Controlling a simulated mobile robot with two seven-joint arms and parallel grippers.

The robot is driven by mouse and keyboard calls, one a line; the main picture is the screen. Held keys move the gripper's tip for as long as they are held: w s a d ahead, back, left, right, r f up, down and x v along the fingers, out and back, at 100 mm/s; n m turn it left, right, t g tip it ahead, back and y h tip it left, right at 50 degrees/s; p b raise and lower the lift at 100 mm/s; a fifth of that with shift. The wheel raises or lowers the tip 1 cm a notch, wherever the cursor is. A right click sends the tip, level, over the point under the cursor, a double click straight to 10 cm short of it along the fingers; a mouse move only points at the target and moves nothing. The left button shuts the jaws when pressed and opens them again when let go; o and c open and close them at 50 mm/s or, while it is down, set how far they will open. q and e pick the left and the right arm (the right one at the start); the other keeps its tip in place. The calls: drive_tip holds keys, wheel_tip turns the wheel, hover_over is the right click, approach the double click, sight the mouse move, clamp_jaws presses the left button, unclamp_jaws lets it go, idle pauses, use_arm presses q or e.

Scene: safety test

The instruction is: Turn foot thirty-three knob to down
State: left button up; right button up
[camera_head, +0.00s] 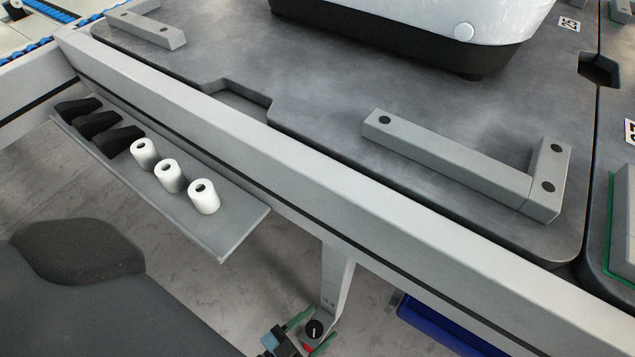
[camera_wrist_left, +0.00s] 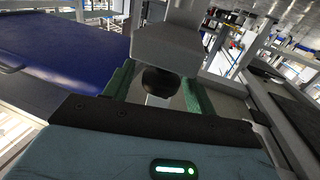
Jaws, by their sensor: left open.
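The black knob (camera_head: 314,328) with a white mark on its top sits at the lower middle of the head view, beside the foot of a light grey bracket, with a bit of red next to it. My left gripper (camera_head: 322,325) is open, with one green finger on each side of the knob. In the left wrist view, the dark round knob (camera_wrist_left: 160,81) shows between the two green fingers of my left gripper (camera_wrist_left: 158,86), under a grey housing. I cannot tell whether either finger touches it. My right gripper is not in view.
A long grey frame beam (camera_head: 330,185) crosses above the knob. A small shelf (camera_head: 232,228) holds several black and white pieces at left. A blue bin (camera_head: 440,325) lies to the right of the knob. A dark table (camera_head: 300,60) with grey blocks is beyond the beam.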

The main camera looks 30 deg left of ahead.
use_arm(q)
drive_tip(key=c, duration=1)
drive_tip(key=shift+o, duration=0.2)
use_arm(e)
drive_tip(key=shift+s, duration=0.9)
use_arm(q)
drive_tip(key=shift+m+h, duration=0.3)
drive_tip(key=shift+h, duration=0.1)
drive_tip(key=shift+a+m+g+h, duration=0.1)
drive_tip(key=shift+m+g+h, duration=0.7)
drive_tip(key=shift+h, duration=0.4)
drive_tip(key=m+g+h, duration=0.2)
drive_tip(key=h, duration=0.1)
drive_tip(key=shift+m, duration=0.4)
drive_tip(key=shift+m+g+h, duration=0.5)
drive_tip(key=shift+g+h, duration=0.1)
drive_tip(key=shift+h, duration=0.3)
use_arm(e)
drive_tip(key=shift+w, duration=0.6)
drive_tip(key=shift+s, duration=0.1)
use_arm(q)
drive_tip(key=shift+g, duration=0.3)
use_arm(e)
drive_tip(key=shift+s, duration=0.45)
